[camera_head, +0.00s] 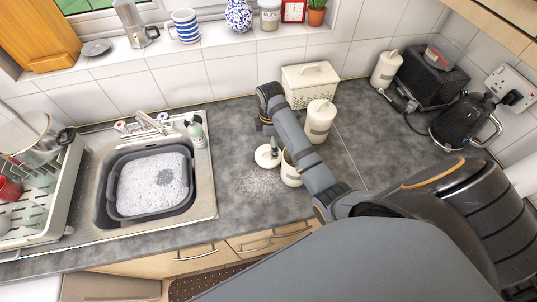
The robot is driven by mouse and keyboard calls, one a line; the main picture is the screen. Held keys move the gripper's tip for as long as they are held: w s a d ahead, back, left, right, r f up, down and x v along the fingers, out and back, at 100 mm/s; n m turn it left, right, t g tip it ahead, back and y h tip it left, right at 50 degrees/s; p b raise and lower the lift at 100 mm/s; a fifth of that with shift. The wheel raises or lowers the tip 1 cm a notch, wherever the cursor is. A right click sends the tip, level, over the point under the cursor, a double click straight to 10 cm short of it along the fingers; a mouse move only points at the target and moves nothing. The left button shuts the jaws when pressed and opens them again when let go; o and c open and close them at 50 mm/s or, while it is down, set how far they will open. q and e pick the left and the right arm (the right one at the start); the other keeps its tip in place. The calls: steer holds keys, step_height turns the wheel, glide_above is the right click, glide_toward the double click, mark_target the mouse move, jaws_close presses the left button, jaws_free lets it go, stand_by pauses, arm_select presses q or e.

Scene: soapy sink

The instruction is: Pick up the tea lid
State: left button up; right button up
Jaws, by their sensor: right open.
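A round cream lid (264,160), which I take for the tea lid, lies on the grey worktop to the right of the sink. My right gripper (273,149) points down at the lid's middle. It is open, and its fingertips are small in view, so I cannot tell whether they touch the knob. An open cream canister (290,178) stands just right of the lid, partly hidden behind my right arm. My left gripper is not in view.
Lidded cream canisters (320,117) and a cream bread bin (310,75) stand behind my right arm. The sink (206,190) holds a soapy basin (155,212), with a soap bottle (194,131) behind. Spilled grains (258,184) lie in front of the lid.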

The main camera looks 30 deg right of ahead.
mark_target(269, 150)
steer(key=shift+w+f+p, duration=0.15)
steer(key=shift+f+p, duration=0.65)
steer(key=shift+f, duration=0.15)
step_height(269, 150, down, 3)
steer(key=shift+a+r+p, duration=0.15)
steer(key=shift+p, duration=0.15)
steer(key=shift+f, duration=0.35)
steer(key=shift+w+f, duration=0.1)
steer(key=shift+s, duration=0.2)
steer(key=c, duration=2)
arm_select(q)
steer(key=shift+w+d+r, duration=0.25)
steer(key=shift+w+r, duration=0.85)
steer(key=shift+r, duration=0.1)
arm_select(e)
jaws_close()
